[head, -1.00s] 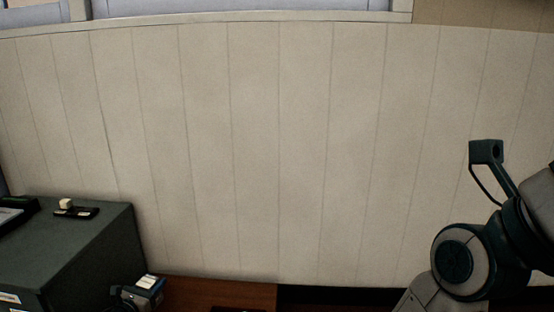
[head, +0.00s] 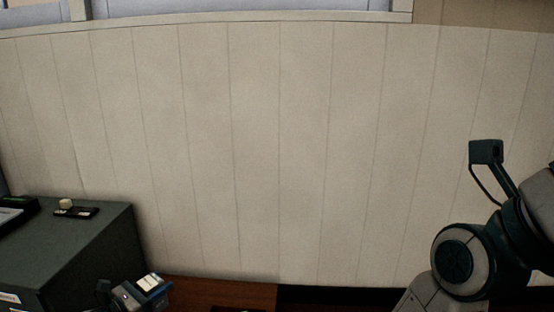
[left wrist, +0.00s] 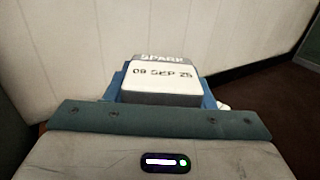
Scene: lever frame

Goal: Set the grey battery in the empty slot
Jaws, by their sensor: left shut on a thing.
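My left gripper (head: 140,293) is at the bottom left of the head view, in front of the dark cabinet's right side. It is shut on the grey battery (head: 151,281), whose pale label faces up. In the left wrist view the battery (left wrist: 160,74) sits between the blue fingers. Its top reads "SPARK" and "09 SEP 25". The lower part of the battery is hidden by the gripper. The empty slot is not visible in either view. My right arm shows at the right of the head view, but its gripper fingers are out of frame.
A dark grey cabinet (head: 95,240) stands at the left. On it are a small black holder (head: 84,213) with a pale block (head: 66,204) and a dark device (head: 15,213). A brown wooden surface (head: 220,293) lies low before the panelled wall (head: 280,150).

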